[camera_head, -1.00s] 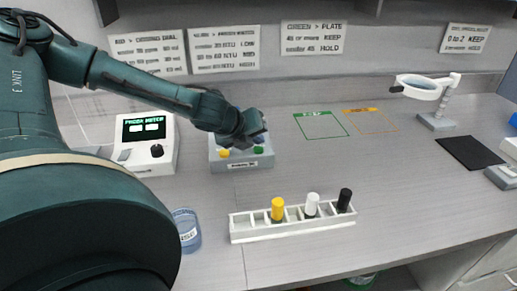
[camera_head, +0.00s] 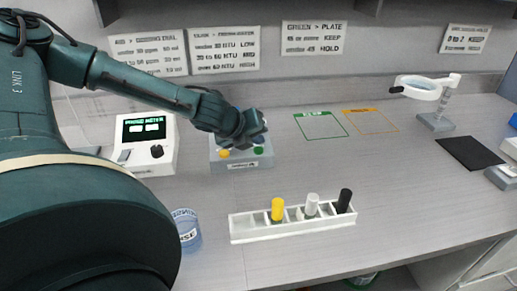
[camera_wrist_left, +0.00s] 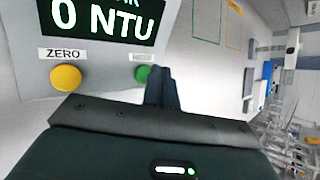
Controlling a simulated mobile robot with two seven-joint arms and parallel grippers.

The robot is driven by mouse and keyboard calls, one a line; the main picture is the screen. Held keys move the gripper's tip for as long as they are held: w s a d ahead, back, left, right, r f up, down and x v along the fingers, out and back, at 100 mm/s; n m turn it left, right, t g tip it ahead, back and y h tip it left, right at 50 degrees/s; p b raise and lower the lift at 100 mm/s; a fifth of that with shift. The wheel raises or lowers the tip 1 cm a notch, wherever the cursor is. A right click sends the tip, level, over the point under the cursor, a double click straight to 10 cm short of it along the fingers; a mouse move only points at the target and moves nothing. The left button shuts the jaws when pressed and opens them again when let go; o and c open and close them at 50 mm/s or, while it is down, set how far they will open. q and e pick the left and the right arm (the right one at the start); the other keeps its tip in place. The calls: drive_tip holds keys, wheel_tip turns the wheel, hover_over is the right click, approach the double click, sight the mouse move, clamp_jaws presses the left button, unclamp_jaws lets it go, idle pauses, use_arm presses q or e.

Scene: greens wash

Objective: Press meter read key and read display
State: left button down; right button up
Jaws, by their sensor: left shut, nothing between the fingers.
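The turbidity meter (camera_head: 243,162) is a grey box on the counter, with a yellow key and a green key (camera_head: 258,149) on its front. In the left wrist view, its dark display (camera_wrist_left: 105,18) reads "0 NTU" in white, with a line above cut off. The yellow key (camera_wrist_left: 66,77) is labelled ZERO. The green key (camera_wrist_left: 142,74) has a label partly unreadable. My left gripper (camera_head: 258,136) is over the meter, its fingers shut and empty. In the wrist view the fingertips (camera_wrist_left: 160,72) are right beside the green key; I cannot tell whether they touch it. My right gripper is not in view.
A white meter (camera_head: 147,144) with a dark screen and knob stands left. A rack (camera_head: 290,231) holds yellow-, white- and black-capped vials in front. A blue rinse cup (camera_head: 187,230) is left of it. A magnifier (camera_head: 420,90) stands back right. The counter's middle right is clear.

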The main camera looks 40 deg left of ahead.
sight(256, 151)
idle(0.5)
use_arm(q)
drive_tip(key=shift+f+b, duration=0.4)
drive_tip(key=shift+f, duration=0.05)
drive_tip(key=shift+f+b, duration=0.4)
drive_tip(key=shift+f, duration=0.1)
idle(0.5)
drive_tip(key=shift+r+p, duration=0.85)
drive_tip(key=shift+r, duration=0.05)
drive_tip(key=shift+r, duration=0.1)
wheel_tip(256, 151, up, 5)
drive_tip(key=p, duration=0.5)
